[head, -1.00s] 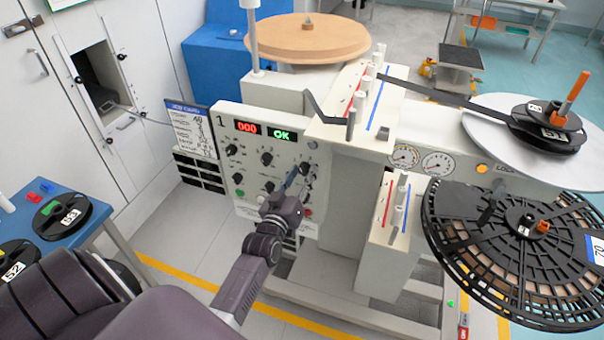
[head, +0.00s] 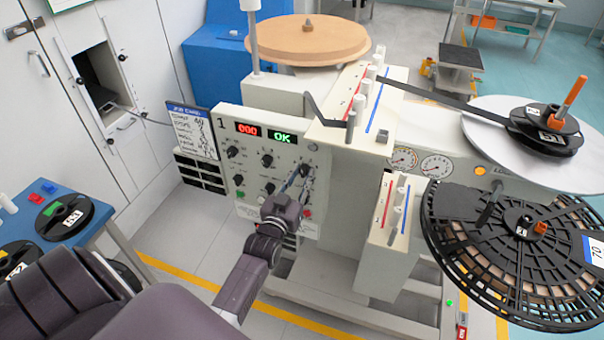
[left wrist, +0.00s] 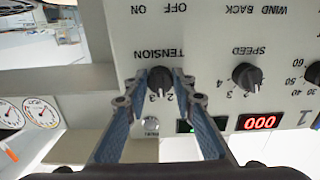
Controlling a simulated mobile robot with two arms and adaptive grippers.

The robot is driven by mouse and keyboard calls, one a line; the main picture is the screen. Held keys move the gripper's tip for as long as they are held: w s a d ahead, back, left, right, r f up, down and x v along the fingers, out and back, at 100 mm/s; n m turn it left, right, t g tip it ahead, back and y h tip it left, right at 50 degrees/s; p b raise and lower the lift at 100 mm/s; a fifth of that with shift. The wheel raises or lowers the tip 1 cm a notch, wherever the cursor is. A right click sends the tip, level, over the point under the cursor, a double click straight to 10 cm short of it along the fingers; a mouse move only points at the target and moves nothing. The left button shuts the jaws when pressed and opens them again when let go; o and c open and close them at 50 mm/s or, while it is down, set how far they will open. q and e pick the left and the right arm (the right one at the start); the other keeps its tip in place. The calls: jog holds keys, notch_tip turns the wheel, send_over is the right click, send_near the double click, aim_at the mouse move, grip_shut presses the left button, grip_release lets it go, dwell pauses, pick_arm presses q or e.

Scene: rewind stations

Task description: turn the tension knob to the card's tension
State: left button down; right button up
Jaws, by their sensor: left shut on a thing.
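The tension knob (left wrist: 160,81) is black and sits under the upside-down word TENSION in the left wrist view. Its white mark points down in that picture, toward the digits 2 and 3; the exact setting is hard to tell. My left gripper (left wrist: 161,78) is shut on the knob, one blue finger on each side. In the head view my left gripper (head: 302,171) is at the right part of the control panel (head: 287,148) and mostly hides the knob. The job card (head: 191,133) stands left of the panel; its writing is too small to read. My right gripper is not in view.
The speed knob (left wrist: 246,76) is close beside my fingers. The panel shows a red 000 display (left wrist: 259,122) and a green OK display (head: 281,136). Reels and guide posts stand at the right. A blue table (head: 88,214) with reels is at the left.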

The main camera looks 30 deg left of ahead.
pick_arm(q)
jog(key=m, duration=0.2)
jog(key=shift+m, duration=0.3)
jog(key=shift+m+p, duration=0.3)
jog(key=shift+m, duration=0.8)
jog(key=c, duration=1.6)
grip_release()
jog(key=v, duration=1.2)
